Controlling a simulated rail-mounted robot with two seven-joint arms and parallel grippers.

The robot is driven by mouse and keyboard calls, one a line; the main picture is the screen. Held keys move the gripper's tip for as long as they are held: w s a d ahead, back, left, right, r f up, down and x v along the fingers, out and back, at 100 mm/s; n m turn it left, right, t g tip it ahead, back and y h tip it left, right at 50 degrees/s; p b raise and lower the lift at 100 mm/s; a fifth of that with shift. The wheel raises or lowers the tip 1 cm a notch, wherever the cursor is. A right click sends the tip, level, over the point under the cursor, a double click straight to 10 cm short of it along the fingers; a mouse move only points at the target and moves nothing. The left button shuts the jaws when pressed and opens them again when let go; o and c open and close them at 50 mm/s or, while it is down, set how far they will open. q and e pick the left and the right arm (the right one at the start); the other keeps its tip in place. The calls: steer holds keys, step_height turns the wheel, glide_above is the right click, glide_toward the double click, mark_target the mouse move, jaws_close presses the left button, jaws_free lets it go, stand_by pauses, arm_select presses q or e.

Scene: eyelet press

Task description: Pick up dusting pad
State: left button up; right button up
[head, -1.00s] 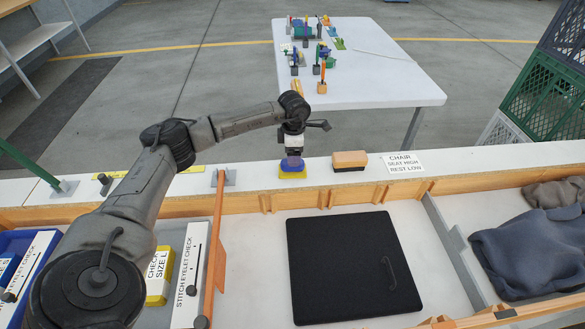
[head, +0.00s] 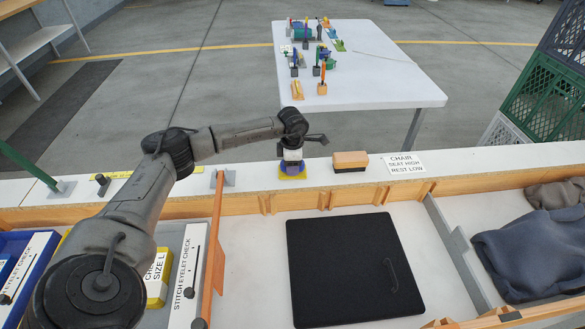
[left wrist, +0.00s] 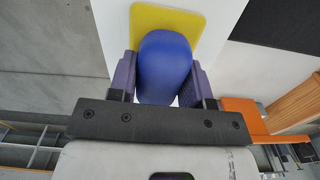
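The dusting pad has a rounded blue handle on a flat yellow base. It lies on the white ledge behind the workbench, with its yellow base (head: 293,176) visible under my left gripper (head: 292,166) in the head view. In the left wrist view the blue handle (left wrist: 164,66) stands between the two purple fingers of my left gripper (left wrist: 163,78), one on each side. The fingers look very close to the handle; I cannot tell whether they press on it. The base looks flat on the ledge. My right gripper is not in view.
An orange-brown block with a dark underside (head: 350,161) sits to the right on the ledge, beside a chair label (head: 405,165). A black panel (head: 350,268) lies in the bench below. An orange upright divider (head: 215,250) stands left of it.

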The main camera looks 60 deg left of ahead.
arm_select(q)
steer(key=c, duration=0.4)
steer(key=shift+c, duration=0.2)
steer(key=shift+r, duration=0.1)
steer(key=shift+r, duration=0.35)
steer(key=r, duration=0.2)
steer(key=d+r+p, duration=0.1)
steer(key=r, duration=0.1)
steer(key=shift+w, duration=0.2)
steer(key=w+d+r+p, duration=0.2)
steer(key=d+r, duration=0.4)
steer(key=d, duration=0.4)
steer(key=shift+w, duration=0.9)
